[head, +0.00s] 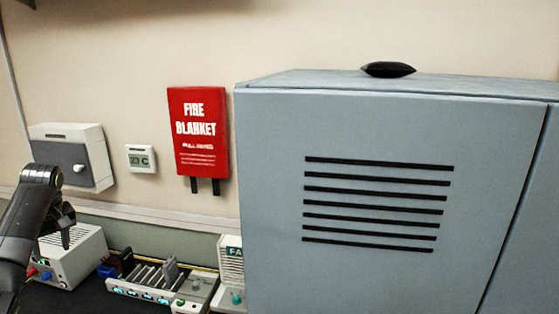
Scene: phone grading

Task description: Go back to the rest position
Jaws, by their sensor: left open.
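My left arm comes in at the left edge. Its dark gripper (66,238) points down in front of a light grey box device, with its jaws open and nothing seen between them. My right gripper is not in view.
A large blue-grey cabinet (375,125) fills the right side, with a black cushion-like object (388,69) on top. On the dark bench stand the grey box device (85,262), a slotted rack (160,283) and a small unit (231,262). A red fire blanket case (199,135) hangs on the wall.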

